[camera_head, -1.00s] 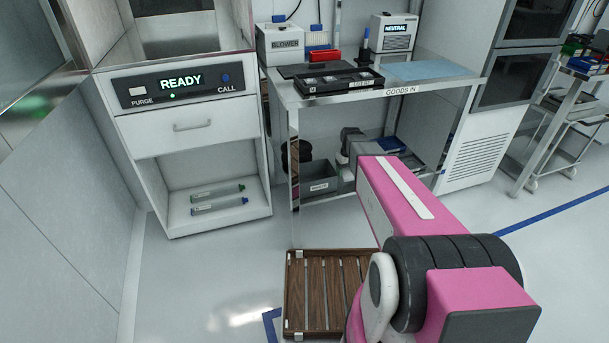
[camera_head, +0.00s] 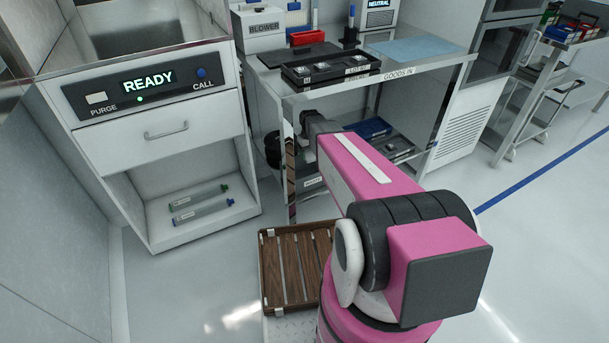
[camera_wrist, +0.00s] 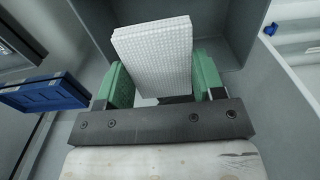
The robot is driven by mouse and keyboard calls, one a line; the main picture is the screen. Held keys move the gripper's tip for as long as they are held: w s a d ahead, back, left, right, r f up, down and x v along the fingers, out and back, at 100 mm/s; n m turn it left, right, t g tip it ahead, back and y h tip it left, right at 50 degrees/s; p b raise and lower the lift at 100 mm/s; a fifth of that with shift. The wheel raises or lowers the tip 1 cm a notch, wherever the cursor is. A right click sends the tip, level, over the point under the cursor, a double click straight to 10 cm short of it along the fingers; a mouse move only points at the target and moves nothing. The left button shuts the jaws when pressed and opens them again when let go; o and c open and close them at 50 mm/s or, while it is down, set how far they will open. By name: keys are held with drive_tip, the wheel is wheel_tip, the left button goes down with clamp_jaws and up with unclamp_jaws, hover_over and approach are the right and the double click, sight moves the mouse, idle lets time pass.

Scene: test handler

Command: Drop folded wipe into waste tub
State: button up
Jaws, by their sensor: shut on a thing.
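In the wrist view, the green fingers of my gripper (camera_wrist: 153,88) are shut on a white, waffle-textured folded wipe (camera_wrist: 153,55). The wipe stands out past the fingertips. Smooth grey walls of an open tub (camera_wrist: 245,28) show behind and to the right of the wipe. I cannot tell whether the wipe is inside the rim or above it. In the head view, a grey tub with a white label (camera_head: 313,183) stands under the goods-in table, mostly hidden by my arm. My gripper and the wipe are hidden there.
The goods-in table (camera_head: 440,72) has its top above my reaching arm, with a metal leg (camera_head: 290,165) close on the left. A blue tray (camera_head: 372,128) lies on the lower shelf. A wooden slatted tray (camera_head: 290,270) is near my base. Open floor lies at right.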

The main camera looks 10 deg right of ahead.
drive_tip(key=shift+f, duration=1.9)
drive_tip(key=o, duration=1)
drive_tip(key=shift+o, duration=0.2)
drive_tip(key=shift+r, duration=0.15)
wheel_tip(320, 180, up, 11)
drive_tip(key=shift+f, duration=0.2)
